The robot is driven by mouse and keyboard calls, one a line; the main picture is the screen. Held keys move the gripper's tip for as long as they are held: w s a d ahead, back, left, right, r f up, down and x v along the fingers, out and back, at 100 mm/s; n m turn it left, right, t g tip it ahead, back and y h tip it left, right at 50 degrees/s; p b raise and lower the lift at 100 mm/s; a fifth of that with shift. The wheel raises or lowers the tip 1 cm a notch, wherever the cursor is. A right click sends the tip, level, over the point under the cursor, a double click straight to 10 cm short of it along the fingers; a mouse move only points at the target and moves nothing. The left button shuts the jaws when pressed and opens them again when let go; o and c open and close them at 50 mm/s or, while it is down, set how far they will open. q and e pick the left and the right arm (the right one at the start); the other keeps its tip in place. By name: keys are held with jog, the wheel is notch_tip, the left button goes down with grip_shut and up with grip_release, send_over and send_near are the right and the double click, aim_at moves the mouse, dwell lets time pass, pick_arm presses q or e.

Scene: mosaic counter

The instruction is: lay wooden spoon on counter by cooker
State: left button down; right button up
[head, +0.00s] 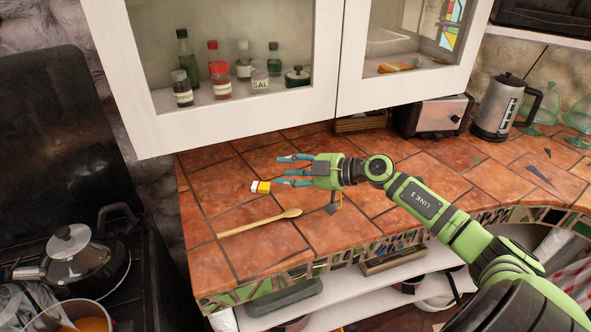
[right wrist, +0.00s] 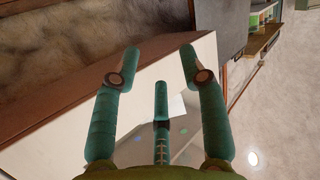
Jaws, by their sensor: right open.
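The wooden spoon (head: 258,222) lies flat on the terracotta-tiled counter (head: 215,190), near its front left part, with its bowl toward the right. The black cooker (head: 145,285) stands to the left of the counter, with pots on it. My right gripper (head: 284,170) is open and empty, with teal fingers pointing left, beyond the spoon in the head view and apart from it. In the right wrist view its spread fingers (right wrist: 160,62) have nothing between them, and the spoon is not visible. My left gripper is not in view.
A small yellow, white and red item (head: 260,187) sits on the counter near my right fingertips. A white glass-door cabinet (head: 240,120) hangs above. A lidded pan (head: 85,265) is on the cooker. A toaster (head: 435,115) and kettle (head: 498,105) stand at the back right.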

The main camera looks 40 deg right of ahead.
jog(key=b+v, duration=0.2)
jog(key=v, duration=1)
jog(key=shift+r, duration=0.15)
